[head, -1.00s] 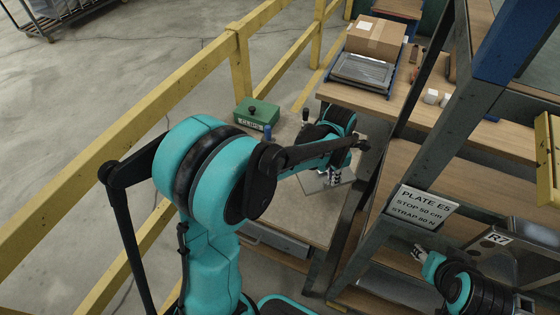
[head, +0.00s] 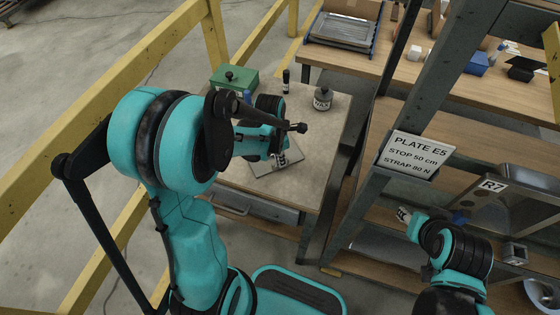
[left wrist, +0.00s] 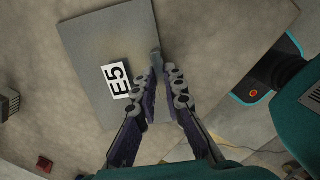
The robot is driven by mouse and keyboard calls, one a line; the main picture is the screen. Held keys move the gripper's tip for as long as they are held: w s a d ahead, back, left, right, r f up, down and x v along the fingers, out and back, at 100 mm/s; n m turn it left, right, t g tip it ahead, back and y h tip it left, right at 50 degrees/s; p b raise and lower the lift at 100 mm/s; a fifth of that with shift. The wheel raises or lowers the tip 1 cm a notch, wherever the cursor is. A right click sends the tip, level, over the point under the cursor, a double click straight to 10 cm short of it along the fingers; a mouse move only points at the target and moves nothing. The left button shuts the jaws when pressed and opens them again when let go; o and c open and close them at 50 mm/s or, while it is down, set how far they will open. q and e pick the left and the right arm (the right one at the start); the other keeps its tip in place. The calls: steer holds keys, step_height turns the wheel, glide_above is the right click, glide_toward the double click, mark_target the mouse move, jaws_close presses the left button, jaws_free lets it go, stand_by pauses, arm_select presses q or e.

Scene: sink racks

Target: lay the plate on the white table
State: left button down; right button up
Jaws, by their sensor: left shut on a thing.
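The plate (head: 266,176) is a flat grey rectangle with a white E5 label. It also shows in the left wrist view (left wrist: 92,45). My left gripper (head: 287,160) is shut on one edge of it; the fingers also show in the left wrist view (left wrist: 160,72). The plate is over the near part of a pale-topped table (head: 325,135) and looks almost flat. I cannot tell whether it touches the top. My arm hides part of it. My right gripper (head: 404,214) is near the rack at the lower right; its fingers are too small to judge.
A green box (head: 234,77), a dark lidded pot (head: 323,98) and a small dark bottle (head: 286,80) stand toward the table's back. A yellow rail (head: 215,50) runs on the left. The rack with its PLATE E5 sign (head: 416,152) borders the right.

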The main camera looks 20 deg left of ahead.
arm_select(q)
steer(key=shift+f, duration=0.15)
steer(key=shift+f, duration=0.1)
steer(key=c, duration=1.6)
jaws_free()
step_height(320, 180, up, 11)
steer(key=s+p, duration=0.1)
steer(key=p, duration=0.4)
steer(key=s+d+r+m+t, duration=0.1)
steer(key=s+r+m+t, duration=0.2)
steer(key=m, duration=1)
steer(key=s+d+r+m+t, duration=0.2)
steer(key=s+r+m, duration=0.3)
steer(key=m, duration=0.9)
steer(key=s+t, duration=0.1)
steer(key=s, duration=0.1)
steer(key=shift+s+d+m+y, duration=0.2)
steer(key=shift+s+m+y, duration=0.1)
steer(key=shift+y, duration=0.1)
